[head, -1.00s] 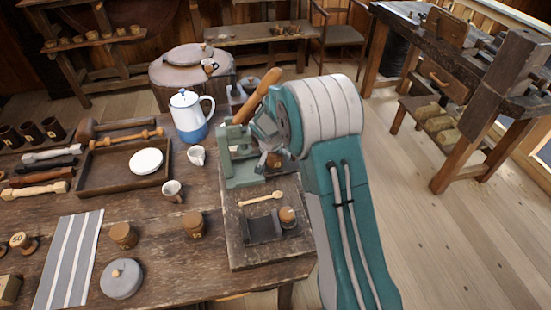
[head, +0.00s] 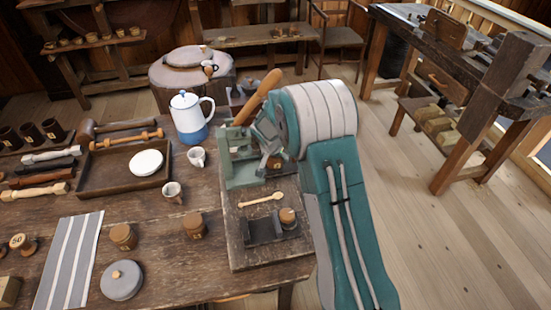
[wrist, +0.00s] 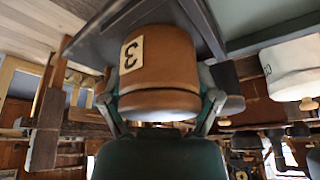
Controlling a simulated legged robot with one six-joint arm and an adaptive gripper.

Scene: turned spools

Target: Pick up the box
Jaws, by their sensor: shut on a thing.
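A round brown wooden box with a pale label marked 3 (wrist: 160,65) fills the middle of the wrist view. My gripper (wrist: 165,100) has a finger on each side of it and is shut on it. In the head view my gripper (head: 268,145) is beside the green metal press (head: 238,172), and a brown part of the held box (head: 274,163) shows just below it. Much of the gripper and box is hidden there by the press and my arm.
A blue and white pot (head: 189,120), two white cups and a wooden tray (head: 90,185) stand left of the press. Open floor lies to the right.

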